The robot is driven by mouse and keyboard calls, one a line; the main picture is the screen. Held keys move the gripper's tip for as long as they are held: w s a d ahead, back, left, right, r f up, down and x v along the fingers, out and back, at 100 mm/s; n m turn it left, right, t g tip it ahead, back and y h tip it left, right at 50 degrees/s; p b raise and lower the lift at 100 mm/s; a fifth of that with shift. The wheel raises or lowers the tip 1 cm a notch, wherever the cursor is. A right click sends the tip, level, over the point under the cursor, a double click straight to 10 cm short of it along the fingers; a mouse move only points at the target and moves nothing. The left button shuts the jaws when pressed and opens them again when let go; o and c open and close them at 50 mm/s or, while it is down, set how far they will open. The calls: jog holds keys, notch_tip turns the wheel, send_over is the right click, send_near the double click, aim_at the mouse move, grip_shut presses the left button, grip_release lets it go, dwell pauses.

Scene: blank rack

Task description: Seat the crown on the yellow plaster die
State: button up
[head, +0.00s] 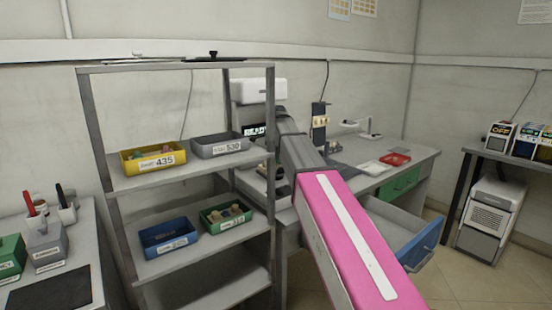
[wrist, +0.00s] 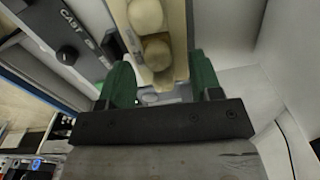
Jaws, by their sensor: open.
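My gripper (wrist: 160,84) shows in the wrist view with its two green fingers apart. Between and beyond the fingers are rounded cream pieces (wrist: 157,52) in a row along a tan holder (wrist: 180,30). Another small brownish piece (wrist: 164,78) shows near the fingertips; I cannot tell whether it touches them. I cannot pick out the crown or say which piece is the yellow die. In the head view my arm reaches toward the back desk and my gripper cannot be made out there.
A metal rack (head: 188,180) at left carries a yellow bin (head: 149,165), grey bin (head: 218,149), blue bin (head: 166,240) and green bin (head: 222,220). Behind my arm, a blue drawer (head: 420,250) stands open under the desk. A red tray (head: 396,159) lies on the desk.

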notch_tip(320, 180, up, 11)
jog(key=shift+f, duration=0.15)
jog(key=shift+f, duration=0.1)
dwell(0.5)
notch_tip(320, 180, down, 11)
jog(key=shift+r, duration=0.5)
jog(key=shift+f, duration=0.1)
dwell(0.3)
